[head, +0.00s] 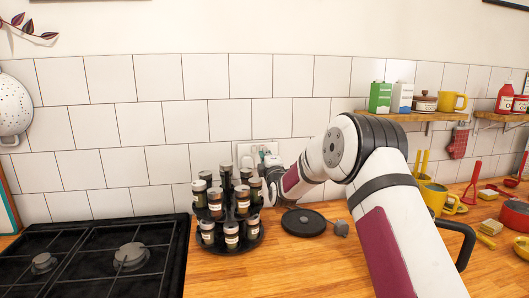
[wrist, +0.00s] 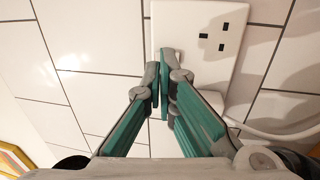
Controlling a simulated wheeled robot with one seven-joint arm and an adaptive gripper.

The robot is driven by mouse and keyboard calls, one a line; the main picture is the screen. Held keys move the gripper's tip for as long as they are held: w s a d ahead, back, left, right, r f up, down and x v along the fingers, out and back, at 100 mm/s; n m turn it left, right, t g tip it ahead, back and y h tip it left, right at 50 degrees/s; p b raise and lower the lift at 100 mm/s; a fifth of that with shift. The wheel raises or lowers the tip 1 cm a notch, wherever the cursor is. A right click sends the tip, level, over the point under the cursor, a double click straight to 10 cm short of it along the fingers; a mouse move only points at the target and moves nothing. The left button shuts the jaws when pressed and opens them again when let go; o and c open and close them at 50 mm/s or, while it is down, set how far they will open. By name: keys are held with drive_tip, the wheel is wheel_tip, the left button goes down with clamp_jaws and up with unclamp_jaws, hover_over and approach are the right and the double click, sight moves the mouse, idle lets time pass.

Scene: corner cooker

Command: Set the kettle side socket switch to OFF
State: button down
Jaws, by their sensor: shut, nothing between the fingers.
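The white double socket plate (head: 244,152) is on the tiled wall behind the spice rack, partly covered by my gripper (head: 266,156). In the wrist view the plate (wrist: 200,15) fills the upper middle, with one empty three-hole outlet showing. My gripper (wrist: 160,80) is shut and empty, its tips in front of the plate's left part. I cannot tell whether they touch it. The kettle side switch cannot be made out; the fingers hide part of the plate. A white cable (wrist: 265,133) runs to the right from the plate's lower right.
A spice rack (head: 230,208) with several jars stands close below my gripper. A black round base (head: 303,222) lies on the wooden worktop to its right. A black hob (head: 95,255) is at left. A shelf (head: 430,115) is at upper right.

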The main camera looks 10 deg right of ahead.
drive_tip(key=shift+w+r, duration=0.2)
drive_tip(key=shift+w, duration=0.95)
